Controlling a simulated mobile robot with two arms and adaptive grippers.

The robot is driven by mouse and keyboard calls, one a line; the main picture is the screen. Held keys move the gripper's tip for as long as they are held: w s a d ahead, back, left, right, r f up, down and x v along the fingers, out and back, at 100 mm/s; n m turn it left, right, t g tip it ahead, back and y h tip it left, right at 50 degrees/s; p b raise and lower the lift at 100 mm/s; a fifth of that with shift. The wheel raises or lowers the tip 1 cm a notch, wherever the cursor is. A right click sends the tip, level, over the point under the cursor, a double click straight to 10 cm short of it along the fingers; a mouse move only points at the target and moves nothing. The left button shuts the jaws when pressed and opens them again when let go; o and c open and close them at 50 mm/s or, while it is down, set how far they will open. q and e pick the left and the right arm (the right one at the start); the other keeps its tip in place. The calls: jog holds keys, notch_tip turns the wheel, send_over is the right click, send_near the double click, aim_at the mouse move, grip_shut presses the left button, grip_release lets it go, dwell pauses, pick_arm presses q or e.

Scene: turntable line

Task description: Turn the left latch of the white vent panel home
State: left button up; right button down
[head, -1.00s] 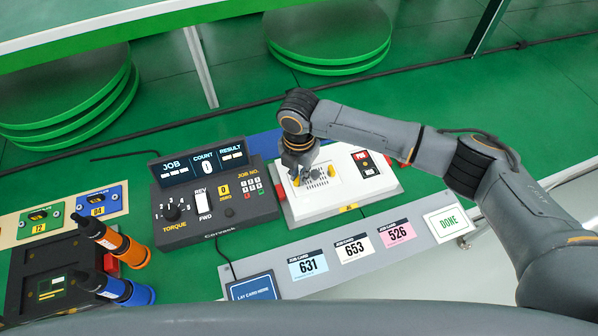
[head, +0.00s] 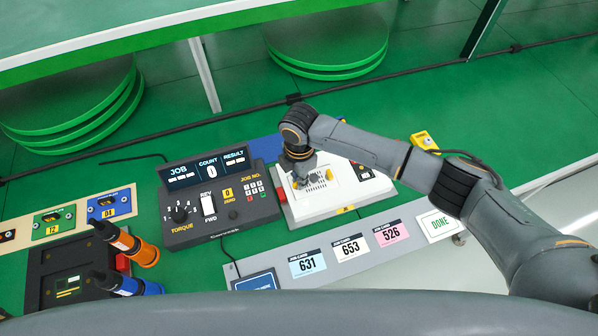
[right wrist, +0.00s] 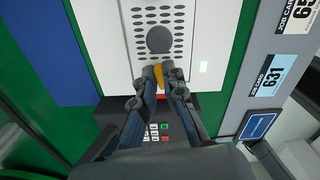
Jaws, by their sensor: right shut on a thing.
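The white vent panel (head: 325,202) lies at the middle right of the head view, with slots and a yellow latch at each side. My right gripper (head: 303,182) is over its left part, and the left latch (head: 295,186) shows only as a small yellow bit beside the fingers. The right latch (head: 329,175) is clear of the fingers. In the right wrist view my right gripper (right wrist: 162,73) is shut on the yellow left latch (right wrist: 159,76), at the near edge of the panel (right wrist: 190,30). The fingers hide part of the latch. My left gripper is not in view.
A dark control console (head: 215,218) stands close left of the panel. Job cards (head: 350,248) lie on the grey strip in front. Orange (head: 145,254) and blue (head: 150,288) cylindrical tools are at the lower left. A yellow block (head: 424,140) lies behind my right arm.

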jog(key=shift+m+p, duration=0.7)
jog(key=shift+m, duration=0.4)
jog(key=c, duration=1.4)
grip_release()
jog(key=shift+r, duration=0.3)
notch_tip(320, 180, up, 12)
jog(key=shift+f, duration=0.25)
